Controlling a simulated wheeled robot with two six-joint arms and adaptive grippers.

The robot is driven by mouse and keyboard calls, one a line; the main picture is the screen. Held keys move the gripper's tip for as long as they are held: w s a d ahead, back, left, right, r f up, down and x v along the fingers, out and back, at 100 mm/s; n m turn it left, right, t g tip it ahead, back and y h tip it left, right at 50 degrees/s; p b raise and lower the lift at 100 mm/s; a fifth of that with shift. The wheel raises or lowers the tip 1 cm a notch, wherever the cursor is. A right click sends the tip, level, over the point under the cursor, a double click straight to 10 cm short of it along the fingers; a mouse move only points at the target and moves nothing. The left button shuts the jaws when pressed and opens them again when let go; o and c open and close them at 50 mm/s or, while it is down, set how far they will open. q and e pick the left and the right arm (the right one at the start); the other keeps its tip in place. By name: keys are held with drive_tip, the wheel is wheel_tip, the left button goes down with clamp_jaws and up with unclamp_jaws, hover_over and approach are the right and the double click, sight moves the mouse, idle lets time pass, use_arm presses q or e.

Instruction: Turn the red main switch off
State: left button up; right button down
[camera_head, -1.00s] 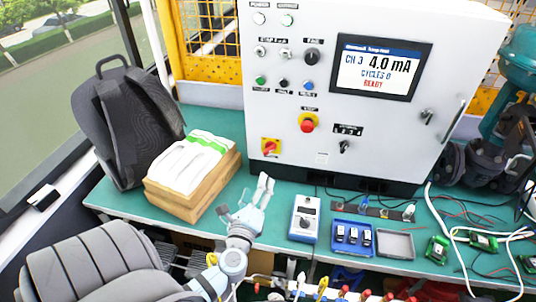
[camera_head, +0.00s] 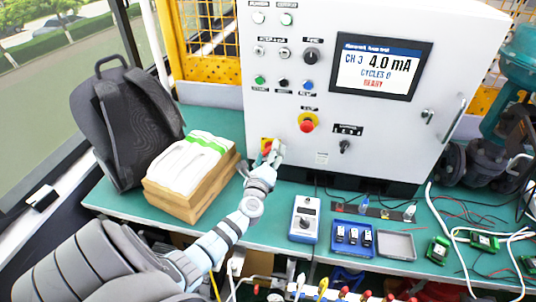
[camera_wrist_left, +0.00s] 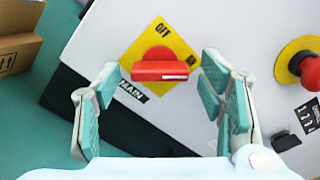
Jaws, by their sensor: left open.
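The red main switch (camera_wrist_left: 160,68) is a red knob on a yellow square plate (camera_wrist_left: 136,52) low on the left of the white control cabinet. In the left wrist view "OFF" is printed on the plate and a "MAIN" label sits beside it. My left gripper (camera_wrist_left: 165,100) is open, with its fingers on either side of the knob and no clear contact. In the head view my left gripper (camera_head: 272,155) covers much of the switch, though part of the knob (camera_head: 266,148) shows. My right gripper is not in view.
A red emergency button (camera_head: 307,124) on a yellow ring is to the right of the switch. A cardboard box (camera_head: 194,192) with white bundles stands to the left on the green table. A blue tray (camera_head: 352,250) and a handheld meter (camera_head: 304,218) lie in front of the cabinet.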

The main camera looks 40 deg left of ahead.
use_arm(q)
drive_tip(key=c, duration=1.2)
drive_tip(key=shift+o, duration=0.2)
drive_tip(key=shift+n+b, duration=5.6)
drive_tip(key=shift+n, duration=3.4)
drive_tip(key=o, duration=1.2)
drive_tip(key=shift+c, duration=0.2)
